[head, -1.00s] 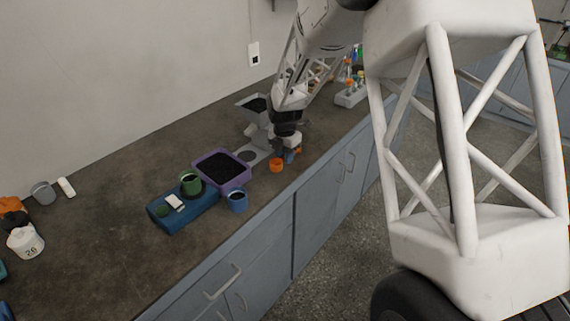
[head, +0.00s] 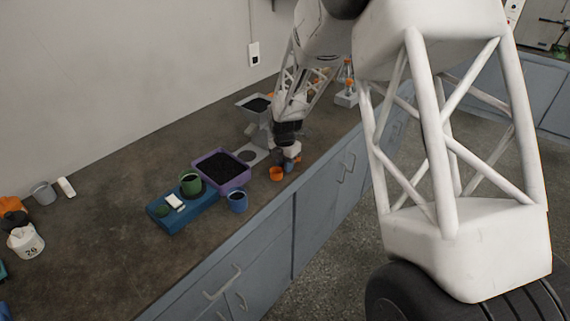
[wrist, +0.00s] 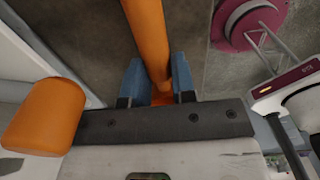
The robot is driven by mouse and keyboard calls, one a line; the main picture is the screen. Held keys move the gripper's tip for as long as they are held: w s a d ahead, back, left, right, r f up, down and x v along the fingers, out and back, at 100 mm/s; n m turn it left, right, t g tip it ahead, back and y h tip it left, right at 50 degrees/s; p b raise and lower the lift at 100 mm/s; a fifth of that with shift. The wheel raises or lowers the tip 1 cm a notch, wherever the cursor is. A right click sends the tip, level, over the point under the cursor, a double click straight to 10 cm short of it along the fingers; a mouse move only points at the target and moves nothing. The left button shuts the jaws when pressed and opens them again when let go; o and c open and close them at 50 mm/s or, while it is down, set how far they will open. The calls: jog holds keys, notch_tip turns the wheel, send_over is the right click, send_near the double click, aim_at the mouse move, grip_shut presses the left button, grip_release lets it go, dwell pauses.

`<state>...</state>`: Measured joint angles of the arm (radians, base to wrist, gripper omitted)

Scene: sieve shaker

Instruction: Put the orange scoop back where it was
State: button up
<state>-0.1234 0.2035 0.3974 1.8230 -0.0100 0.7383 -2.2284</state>
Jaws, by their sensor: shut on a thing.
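The orange scoop (wrist: 147,32) has its long orange shaft between the two blue fingertips of my gripper (wrist: 158,80), which is shut on it. In the head view my gripper (head: 289,162) is low over the front part of the counter. An orange cup-shaped piece (head: 276,174), seemingly the scoop's bowl, shows just left of the fingers. A rounded orange piece (wrist: 45,117) also shows at the left of the wrist view; its link to the shaft is hidden. I cannot tell whether the scoop touches the counter.
A purple tray of dark grains (head: 240,182), a blue scale (head: 166,218) bearing a green cup (head: 191,184), and a blue cup (head: 237,201) stand left of my gripper. A grey device with a hopper (head: 254,104) is behind it. The counter's front edge is close.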

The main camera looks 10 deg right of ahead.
jog(key=o, duration=0.8)
jog(key=shift+r, duration=0.1)
jog(key=shift+w+r, duration=0.1)
jog(key=shift+r, duration=5.9)
